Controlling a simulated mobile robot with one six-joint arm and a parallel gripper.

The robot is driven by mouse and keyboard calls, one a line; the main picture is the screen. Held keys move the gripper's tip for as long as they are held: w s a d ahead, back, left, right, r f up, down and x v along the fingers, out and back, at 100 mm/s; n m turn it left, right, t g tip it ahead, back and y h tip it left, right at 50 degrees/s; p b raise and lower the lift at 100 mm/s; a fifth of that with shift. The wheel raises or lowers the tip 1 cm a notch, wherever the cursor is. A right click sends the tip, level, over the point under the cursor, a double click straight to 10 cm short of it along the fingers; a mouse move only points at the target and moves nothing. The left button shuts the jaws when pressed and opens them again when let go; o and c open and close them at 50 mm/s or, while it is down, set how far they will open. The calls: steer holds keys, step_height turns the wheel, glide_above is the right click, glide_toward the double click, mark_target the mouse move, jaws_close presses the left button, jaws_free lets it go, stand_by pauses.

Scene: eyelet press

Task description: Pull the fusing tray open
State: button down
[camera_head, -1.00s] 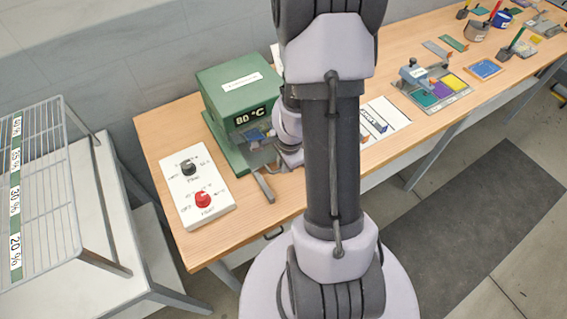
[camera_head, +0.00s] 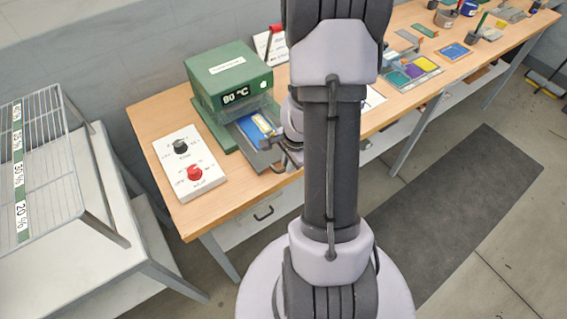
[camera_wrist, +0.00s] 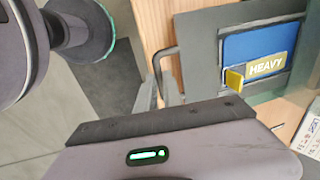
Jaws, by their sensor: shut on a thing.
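The fusing tray (camera_head: 270,156) is a grey drawer sticking out of the front of the green press (camera_head: 230,78), whose display reads 80 °C. A blue piece (camera_head: 251,126) with a yellow label lies in it. In the wrist view, the tray (camera_wrist: 197,50) shows a grey front, the blue piece (camera_wrist: 250,45) and a yellow "HEAVY" label (camera_wrist: 265,64). My gripper (camera_wrist: 160,94) is shut on the tray's grey handle (camera_wrist: 157,62) in front of the tray. In the head view, my wrist partly hides the handle and the tray's right side.
A white control box (camera_head: 190,165) with a black and a red knob stands left of the press. A white side table (camera_head: 60,230) with a wire rack is at left. Colour pads (camera_head: 412,72) and tools lie further right on the wooden bench (camera_head: 160,115). A drawer handle (camera_head: 263,213) is below the bench top.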

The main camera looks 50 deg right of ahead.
steer(key=shift+s, duration=0.35)
steer(key=shift+w, duration=0.1)
steer(key=c, duration=1.5)
jaws_free()
steer(key=shift+d+f, duration=0.1)
steer(key=shift+d, duration=0.05)
steer(key=s+r+p, duration=0.1)
steer(key=r+p, duration=0.1)
steer(key=r, duration=0.3)
steer(key=s+r+p, duration=0.1)
steer(key=r+p, duration=0.2)
steer(key=r, duration=0.3)
steer(key=s+a+r+p, duration=0.1)
steer(key=r+p, duration=0.1)
steer(key=r, duration=0.4)
steer(key=shift+r+p, duration=0.15)
steer(key=shift+p, duration=0.25)
steer(key=shift+d, duration=0.1)
